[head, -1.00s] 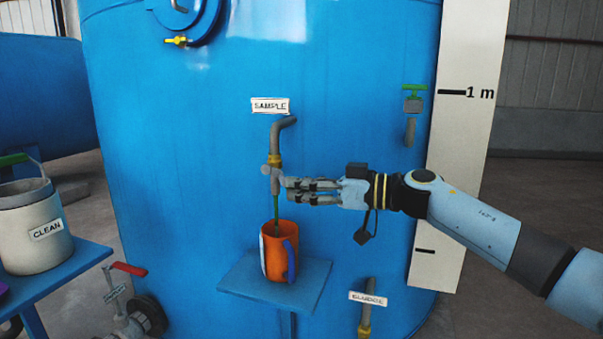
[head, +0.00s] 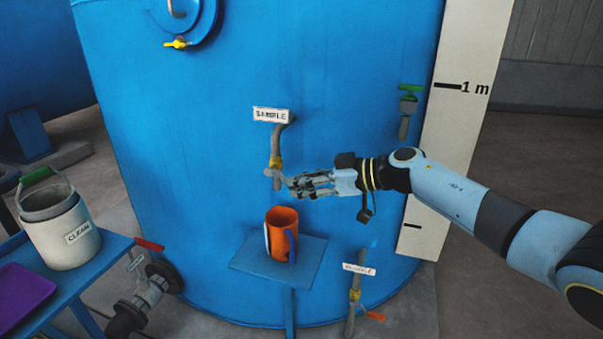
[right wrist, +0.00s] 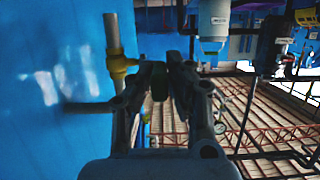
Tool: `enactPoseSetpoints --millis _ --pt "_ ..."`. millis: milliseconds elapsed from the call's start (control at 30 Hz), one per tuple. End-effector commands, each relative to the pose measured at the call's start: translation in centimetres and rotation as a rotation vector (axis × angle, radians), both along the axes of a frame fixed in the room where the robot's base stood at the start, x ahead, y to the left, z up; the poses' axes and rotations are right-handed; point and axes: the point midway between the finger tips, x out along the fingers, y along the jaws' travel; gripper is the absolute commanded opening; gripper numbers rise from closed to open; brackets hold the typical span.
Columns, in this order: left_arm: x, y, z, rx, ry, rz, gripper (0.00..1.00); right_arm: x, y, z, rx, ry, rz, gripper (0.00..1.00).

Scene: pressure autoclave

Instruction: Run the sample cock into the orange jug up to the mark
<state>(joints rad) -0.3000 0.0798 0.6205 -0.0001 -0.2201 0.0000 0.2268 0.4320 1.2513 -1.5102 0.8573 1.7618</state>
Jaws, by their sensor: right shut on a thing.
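The sample cock (head: 276,162) is a grey pipe with a yellow fitting on the blue tank, under a SAMPLE sign (head: 271,115). My right gripper (head: 290,184) is at its lower end, shut on its handle, which the fingers mostly hide. In the right wrist view the fingers (right wrist: 165,85) close around a dark piece, beside the yellow fitting (right wrist: 121,68). The orange jug (head: 281,219) stands upright below the cock, with a blue handle and a pale strip. No stream shows between cock and jug. The liquid level and the mark cannot be made out. My left gripper is out of view.
The jug stands on a small blue shelf (head: 252,262). At left, a blue table holds a white CLEAN bucket (head: 62,225) and a purple tray (head: 22,290). A second labelled cock (head: 355,290) is at lower right. A white height board (head: 455,120) stands at right.

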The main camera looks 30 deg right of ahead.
Motion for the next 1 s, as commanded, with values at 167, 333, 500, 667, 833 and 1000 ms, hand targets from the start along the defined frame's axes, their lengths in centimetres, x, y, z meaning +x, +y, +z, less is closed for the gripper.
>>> enactPoseSetpoints --millis 167,333,500,667,833,1000 --pt "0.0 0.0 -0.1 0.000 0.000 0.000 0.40 0.2 -0.1 0.3 -0.001 -0.008 -0.002 0.00" --pt "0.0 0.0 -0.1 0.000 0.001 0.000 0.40 0.2 -0.1 0.3 0.000 -0.007 -0.002 0.28" --pt "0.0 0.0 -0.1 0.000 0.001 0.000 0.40 0.1 0.0 0.2 0.000 -0.005 -0.001 0.37" --pt "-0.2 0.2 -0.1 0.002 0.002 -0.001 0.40 0.0 -0.1 0.1 0.000 -0.003 0.000 0.37" --pt "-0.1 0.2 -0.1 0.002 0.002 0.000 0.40 -1.3 -1.3 0.5 -0.004 -0.002 -0.002 0.37" --pt "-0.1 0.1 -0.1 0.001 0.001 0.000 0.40 -4.0 -3.6 1.6 -0.007 -0.001 0.000 0.37"
